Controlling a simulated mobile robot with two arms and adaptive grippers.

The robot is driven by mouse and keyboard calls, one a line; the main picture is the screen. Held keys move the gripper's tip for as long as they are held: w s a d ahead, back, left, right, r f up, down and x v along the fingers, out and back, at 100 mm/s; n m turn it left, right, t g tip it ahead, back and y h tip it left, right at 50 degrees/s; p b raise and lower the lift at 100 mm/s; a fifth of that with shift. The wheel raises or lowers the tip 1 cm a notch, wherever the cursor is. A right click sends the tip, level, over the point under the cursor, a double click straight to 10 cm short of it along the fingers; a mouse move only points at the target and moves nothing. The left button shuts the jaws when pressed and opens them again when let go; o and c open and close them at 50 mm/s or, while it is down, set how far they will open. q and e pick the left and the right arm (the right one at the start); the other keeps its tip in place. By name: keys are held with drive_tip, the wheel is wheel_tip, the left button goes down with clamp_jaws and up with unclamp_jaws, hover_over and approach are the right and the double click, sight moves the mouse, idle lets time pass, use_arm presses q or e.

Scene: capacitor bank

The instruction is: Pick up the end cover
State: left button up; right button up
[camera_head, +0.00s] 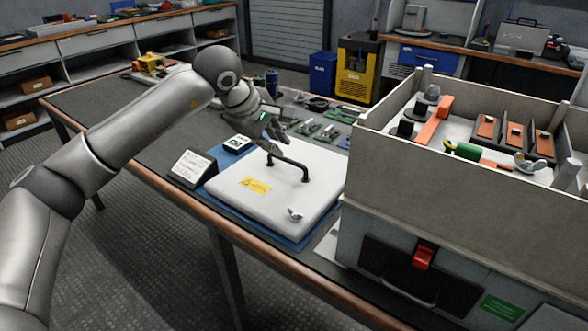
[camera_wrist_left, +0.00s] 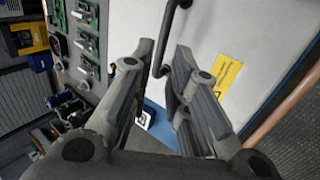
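The end cover (camera_head: 235,198) is a white, flat, rounded square plate with a yellow warning label (camera_head: 256,185) and a black bar handle (camera_head: 292,163). It lies flat on a blue mat on the workbench. My left gripper (camera_head: 274,138) is at the far end of the handle, pointing down. In the left wrist view, its two fingers (camera_wrist_left: 162,62) are spread, with the handle (camera_wrist_left: 167,42) showing in and beyond the gap. The white cover (camera_wrist_left: 225,40) fills the right of that view. Contact with the handle cannot be told. My right gripper is not in view.
A grey open-topped cabinet (camera_head: 400,190) with orange bars and a red latch (camera_head: 423,257) stands close right of the cover. A small sign (camera_head: 194,168) stands left of it. A wing nut (camera_head: 295,214) lies on the cover. Green circuit boards (camera_head: 325,131) lie behind.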

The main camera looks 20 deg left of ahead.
sight(285, 158)
use_arm(q)
drive_tip(key=x, duration=0.3)
drive_tip(key=b+x, duration=0.1)
drive_tip(key=x, duration=0.5)
drive_tip(key=shift+a+f, duration=0.2)
drive_tip(key=shift+f, duration=0.15)
drive_tip(key=shift+c, duration=0.3)
clamp_jaws()
drive_tip(key=shift+r, duration=0.15)
